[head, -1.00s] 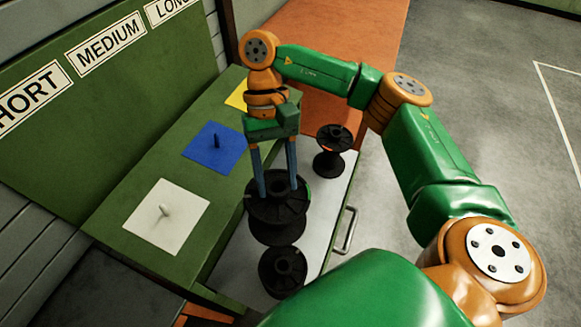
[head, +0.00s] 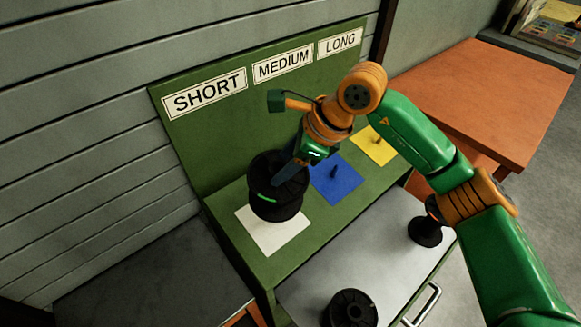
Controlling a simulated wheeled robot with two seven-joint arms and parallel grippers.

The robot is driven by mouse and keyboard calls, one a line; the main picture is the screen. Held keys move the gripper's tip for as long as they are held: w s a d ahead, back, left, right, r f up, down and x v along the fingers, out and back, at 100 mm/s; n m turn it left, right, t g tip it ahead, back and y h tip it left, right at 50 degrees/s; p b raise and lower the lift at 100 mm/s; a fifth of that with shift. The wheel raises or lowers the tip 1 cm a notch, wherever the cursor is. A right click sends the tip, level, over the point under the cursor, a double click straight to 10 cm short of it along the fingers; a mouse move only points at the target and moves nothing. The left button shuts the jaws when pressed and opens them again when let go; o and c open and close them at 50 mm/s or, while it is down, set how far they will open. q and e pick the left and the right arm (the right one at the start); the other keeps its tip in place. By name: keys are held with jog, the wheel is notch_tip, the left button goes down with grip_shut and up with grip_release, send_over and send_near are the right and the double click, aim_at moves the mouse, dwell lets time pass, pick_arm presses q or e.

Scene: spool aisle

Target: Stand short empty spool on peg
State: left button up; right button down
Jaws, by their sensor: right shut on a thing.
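My right gripper (head: 284,178) is shut on the rim of a black spool (head: 275,209) with a green mark on its side. The spool is about upright, over the white square (head: 269,240) below the SHORT sign (head: 205,93). The white square's peg is hidden behind the spool. I cannot tell whether the spool touches the square or hangs just above it. My left gripper is not in view.
A blue square (head: 342,187) and a yellow square (head: 382,153), each with a peg, lie on the green bench to the right. Two black spools, one in front (head: 351,309) and one farther right (head: 425,232), stand on the grey surface. An orange table (head: 490,95) is behind.

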jog(key=shift+d, duration=0.1)
jog(key=shift+b, duration=0.4)
jog(key=shift+f+b, duration=0.35)
jog(key=shift+f, duration=0.05)
jog(key=f+b, duration=0.2)
jog(key=f, duration=0.1)
jog(key=f+b, duration=0.2)
jog(key=shift+w+a, duration=0.3)
jog(key=shift+w, duration=0.1)
jog(key=shift+r, duration=0.1)
